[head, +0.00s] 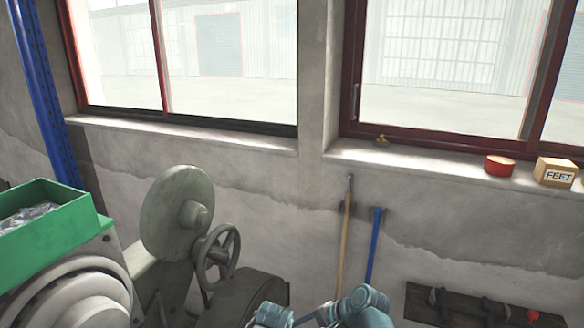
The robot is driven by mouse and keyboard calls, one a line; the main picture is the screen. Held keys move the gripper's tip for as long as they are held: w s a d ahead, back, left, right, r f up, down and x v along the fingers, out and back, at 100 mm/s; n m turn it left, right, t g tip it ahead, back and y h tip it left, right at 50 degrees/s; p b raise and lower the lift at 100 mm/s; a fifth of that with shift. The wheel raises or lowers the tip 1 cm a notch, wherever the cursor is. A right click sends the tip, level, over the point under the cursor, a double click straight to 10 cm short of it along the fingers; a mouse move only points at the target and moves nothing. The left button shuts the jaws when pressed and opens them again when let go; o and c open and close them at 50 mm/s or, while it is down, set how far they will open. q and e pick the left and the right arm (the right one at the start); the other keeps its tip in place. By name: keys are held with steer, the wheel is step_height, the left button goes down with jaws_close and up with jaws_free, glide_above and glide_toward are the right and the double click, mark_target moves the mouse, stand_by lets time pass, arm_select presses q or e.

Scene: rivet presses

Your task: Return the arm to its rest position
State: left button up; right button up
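Part of a teal and grey jointed arm (362,306), which looks like one of mine, shows at the bottom edge, right of the middle. Only rounded joint housings show; the rest is cut off by the frame. I cannot tell which arm it is. No gripper fingers are in view, and nothing held can be seen.
A grey-green press with a large disc (166,214) and a handwheel (215,252) stands left of the arm. A green bin (52,245) sits on a machine at far left. Two long handles lean on the wall. A red tin (498,166) and a box (554,174) sit on the windowsill.

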steer(key=s+d+f+n+g+h, duration=0.1)
steer(key=s+d+f+n+h, duration=0.15)
steer(key=d+n+h, duration=0.35)
steer(key=s+d+f+n+g+h, duration=0.1)
steer(key=d+f+n, duration=0.2)
steer(key=d, duration=0.5)
steer(key=s+a+f+n+h+b, duration=0.2)
steer(key=s+a+f+n+b, duration=0.2)
steer(key=a+f+b, duration=0.6)
step_height(320, 180, down, 4)
steer(key=s+b, duration=0.2)
steer(key=b, duration=0.2)
steer(key=shift+a+g, duration=0.3)
steer(key=shift+g, duration=0.1)
